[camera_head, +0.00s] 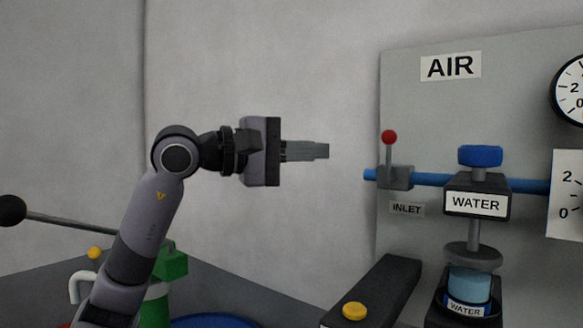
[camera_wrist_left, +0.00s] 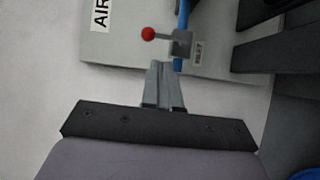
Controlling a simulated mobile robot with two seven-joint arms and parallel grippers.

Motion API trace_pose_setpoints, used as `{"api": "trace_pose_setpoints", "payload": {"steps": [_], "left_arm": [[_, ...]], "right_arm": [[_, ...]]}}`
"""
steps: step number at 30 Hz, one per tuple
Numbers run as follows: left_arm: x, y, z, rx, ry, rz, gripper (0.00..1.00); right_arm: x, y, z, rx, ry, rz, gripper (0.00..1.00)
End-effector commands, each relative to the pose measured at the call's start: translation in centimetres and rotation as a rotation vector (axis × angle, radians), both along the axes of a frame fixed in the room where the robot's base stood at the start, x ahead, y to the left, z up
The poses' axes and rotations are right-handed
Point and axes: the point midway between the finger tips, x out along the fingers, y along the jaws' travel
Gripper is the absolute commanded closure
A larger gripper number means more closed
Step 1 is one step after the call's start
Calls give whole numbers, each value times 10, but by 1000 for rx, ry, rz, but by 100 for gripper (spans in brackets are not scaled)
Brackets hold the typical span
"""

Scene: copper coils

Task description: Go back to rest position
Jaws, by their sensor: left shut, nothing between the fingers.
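My left gripper (camera_head: 326,151) is in the middle of the head view, raised in front of the light wall and pointing right. Its fingers are shut together with nothing between them. They also show from behind in the left wrist view (camera_wrist_left: 160,68). The fingertips are apart from the red-knobbed inlet lever (camera_head: 389,138), which stands upright on the blue pipe to their right. The lever also shows just beyond the fingers in the left wrist view (camera_wrist_left: 149,34). My right gripper is not in view.
A grey panel (camera_head: 412,85) with an AIR label, gauge (camera_head: 572,90) and blue-knobbed WATER valve (camera_head: 480,156) fills the right side. A dark block with a yellow button (camera_head: 355,311) is below. A black-balled rod (camera_head: 12,210) and green item (camera_head: 170,262) are at left. Space around the fingers is clear.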

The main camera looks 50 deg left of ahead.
Motion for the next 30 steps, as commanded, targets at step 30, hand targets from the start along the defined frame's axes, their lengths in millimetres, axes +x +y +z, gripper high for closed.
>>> {"api": "trace_pose_setpoints", "payload": {"steps": [30], "left_arm": [[-28,8,85,0,0,0,100]], "right_arm": [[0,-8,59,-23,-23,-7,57]]}}
